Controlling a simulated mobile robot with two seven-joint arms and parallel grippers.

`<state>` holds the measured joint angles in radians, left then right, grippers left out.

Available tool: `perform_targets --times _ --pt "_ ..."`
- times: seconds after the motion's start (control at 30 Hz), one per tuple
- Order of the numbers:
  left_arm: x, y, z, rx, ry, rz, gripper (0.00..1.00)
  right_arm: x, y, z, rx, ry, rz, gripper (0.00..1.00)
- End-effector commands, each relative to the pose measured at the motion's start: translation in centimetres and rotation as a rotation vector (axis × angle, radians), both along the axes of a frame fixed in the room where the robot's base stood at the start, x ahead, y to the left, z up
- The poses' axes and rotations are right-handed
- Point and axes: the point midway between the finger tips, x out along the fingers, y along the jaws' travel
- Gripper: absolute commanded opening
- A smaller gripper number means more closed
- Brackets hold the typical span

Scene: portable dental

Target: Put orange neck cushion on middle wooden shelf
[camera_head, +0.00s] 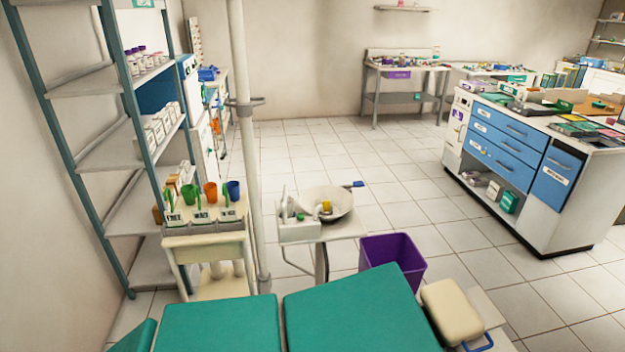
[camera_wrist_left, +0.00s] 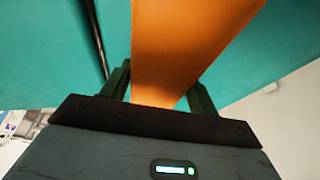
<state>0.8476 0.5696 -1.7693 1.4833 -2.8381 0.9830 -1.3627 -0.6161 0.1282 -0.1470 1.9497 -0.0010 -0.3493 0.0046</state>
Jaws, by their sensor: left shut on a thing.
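In the left wrist view my left gripper (camera_wrist_left: 160,88) is shut on the orange neck cushion (camera_wrist_left: 185,40). The cushion stands as a wide orange band between the two dark fingers and runs out of the top of the picture. Teal upholstery (camera_wrist_left: 55,60) lies behind it; I cannot tell whether the cushion touches it. Neither the cushion nor my grippers show in the head view. A tall rack with several pale shelves (camera_head: 110,155) and teal posts stands at the left in the head view. I cannot tell which shelf is the middle wooden one.
A teal dental chair (camera_head: 345,315) fills the front. Beyond it are a spittoon basin (camera_head: 335,203), a purple bin (camera_head: 393,258), a small cart (camera_head: 205,240) with cups, and a pale pole (camera_head: 245,130). A blue-drawered cabinet (camera_head: 505,150) stands right. Tiled floor (camera_head: 320,150) is open in the middle.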

Motion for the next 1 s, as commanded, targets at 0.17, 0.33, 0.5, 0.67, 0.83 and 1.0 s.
perform_targets --times 0.17,0.33,0.5,0.67,0.83,1.0 --pt "2.2 -1.3 6.1 -0.007 -0.007 0.027 0.31 0.0 0.0 0.1 0.001 -0.002 -0.001 0.36" --pt "3.8 -1.9 14.0 -0.006 -0.009 0.009 0.31 0.0 0.1 0.1 0.002 -0.002 0.000 0.36" --pt "4.4 -1.5 22.3 -0.004 -0.010 -0.058 0.31 0.0 0.1 0.1 0.002 -0.002 0.000 0.36" --pt "3.7 -0.4 29.2 -0.001 -0.009 -0.147 0.31 0.0 0.1 0.1 0.002 -0.002 0.000 0.36" --pt "2.6 0.5 33.3 -0.001 -0.004 -0.218 0.31 0.0 0.1 0.1 0.002 -0.002 0.000 0.36" --pt "2.1 1.0 34.8 0.000 -0.002 -0.248 0.31 0.0 0.1 0.1 0.002 -0.002 0.000 0.36"
